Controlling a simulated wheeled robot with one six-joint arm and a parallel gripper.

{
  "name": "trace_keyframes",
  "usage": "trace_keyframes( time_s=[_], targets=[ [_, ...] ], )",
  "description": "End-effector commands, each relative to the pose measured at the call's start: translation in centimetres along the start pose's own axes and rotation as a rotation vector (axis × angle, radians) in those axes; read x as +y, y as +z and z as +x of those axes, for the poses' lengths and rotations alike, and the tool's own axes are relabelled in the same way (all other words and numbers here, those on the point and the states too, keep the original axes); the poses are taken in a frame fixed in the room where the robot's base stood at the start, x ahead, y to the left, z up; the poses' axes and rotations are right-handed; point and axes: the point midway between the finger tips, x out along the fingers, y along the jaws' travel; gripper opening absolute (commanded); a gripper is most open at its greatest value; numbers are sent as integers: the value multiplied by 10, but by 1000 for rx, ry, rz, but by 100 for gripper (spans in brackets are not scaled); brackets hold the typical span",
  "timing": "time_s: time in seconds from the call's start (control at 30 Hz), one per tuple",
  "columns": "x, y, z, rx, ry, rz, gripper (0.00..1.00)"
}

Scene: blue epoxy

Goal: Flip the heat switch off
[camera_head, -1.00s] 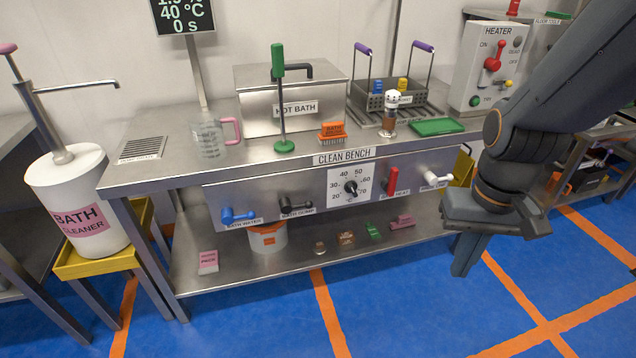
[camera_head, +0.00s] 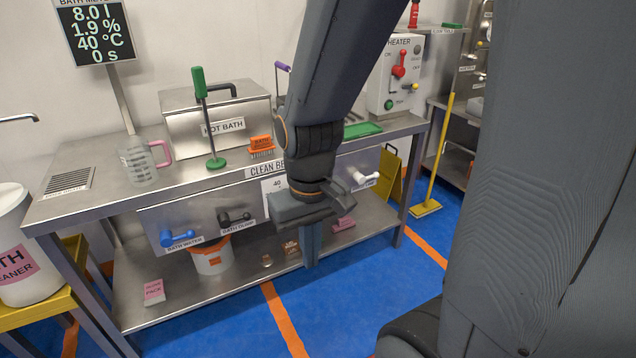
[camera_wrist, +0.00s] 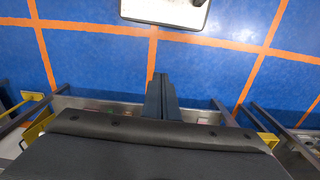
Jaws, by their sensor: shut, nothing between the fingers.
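Part of the dial plate (camera_head: 272,190) shows just left of my wrist. My gripper (camera_head: 312,262) hangs in front of the panel, fingers pointing down, below the handle row. In the wrist view my gripper (camera_wrist: 159,77) has its two fingers together, with nothing between them, over the blue floor.
A blue bath-water handle (camera_head: 180,238), a black bath-dump handle (camera_head: 234,217) and a white handle (camera_head: 366,178) stick out from the panel. A separate heater box (camera_head: 394,82) with a red lever stands at the back right. A yellow squeegee-like pole (camera_head: 436,160) stands right.

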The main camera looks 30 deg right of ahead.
Motion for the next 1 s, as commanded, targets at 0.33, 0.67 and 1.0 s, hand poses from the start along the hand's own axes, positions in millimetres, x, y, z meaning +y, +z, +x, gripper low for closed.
trace_keyframes(
  time_s=[0.33,0.67,1.0],
  targets=[
    [40,-137,93,377,108,-335,0],
    [109,-274,156,804,516,-757,0],
    [166,-325,176,1015,1095,-1018,0]
  ],
)
